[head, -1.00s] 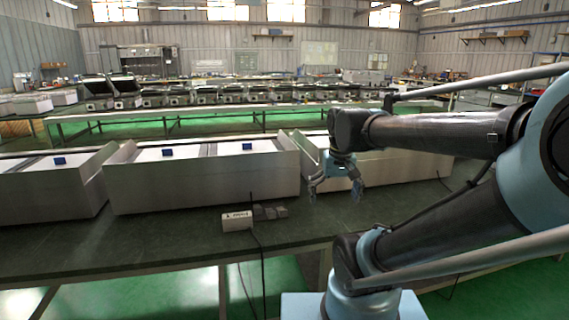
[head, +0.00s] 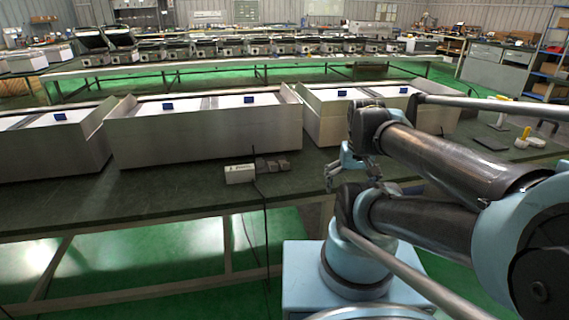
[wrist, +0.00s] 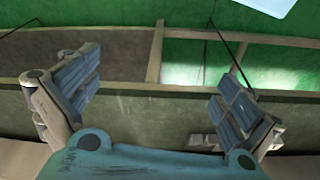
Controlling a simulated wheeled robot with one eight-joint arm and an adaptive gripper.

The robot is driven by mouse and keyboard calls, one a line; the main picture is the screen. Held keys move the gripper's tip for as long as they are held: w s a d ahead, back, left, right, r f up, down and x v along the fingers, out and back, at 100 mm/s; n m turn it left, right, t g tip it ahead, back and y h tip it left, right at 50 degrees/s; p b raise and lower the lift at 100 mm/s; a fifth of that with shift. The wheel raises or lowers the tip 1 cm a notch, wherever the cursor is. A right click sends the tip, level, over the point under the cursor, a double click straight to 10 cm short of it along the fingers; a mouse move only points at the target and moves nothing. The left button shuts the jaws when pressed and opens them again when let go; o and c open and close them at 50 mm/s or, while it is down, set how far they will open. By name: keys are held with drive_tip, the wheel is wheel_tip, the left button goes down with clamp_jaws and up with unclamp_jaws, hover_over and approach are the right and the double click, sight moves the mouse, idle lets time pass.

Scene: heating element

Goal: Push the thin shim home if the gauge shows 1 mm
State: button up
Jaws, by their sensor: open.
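A small white box with dark marks on its front (head: 239,173), perhaps the gauge, stands on the dark green table (head: 150,195); its reading is too small to make out. Several dark grey blocks (head: 272,165) sit just right of it. Small blue pieces (head: 168,106) stand on the white panels of the long metal boxes; I cannot tell whether any is the thin shim. My gripper (head: 352,178) is open and empty, right of the white box near the table's front edge. In the wrist view its fingers (wrist: 155,85) are spread with nothing between them.
Long metal boxes (head: 210,140) line the back of the table. A dark cable (head: 262,215) hangs over the front edge. A dark flat plate (head: 488,143) and white and yellow items (head: 525,137) lie at the right. The front left tabletop is clear.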

drive_tip(key=shift+w+f, duration=0.2)
drive_tip(key=shift+w, duration=0.2)
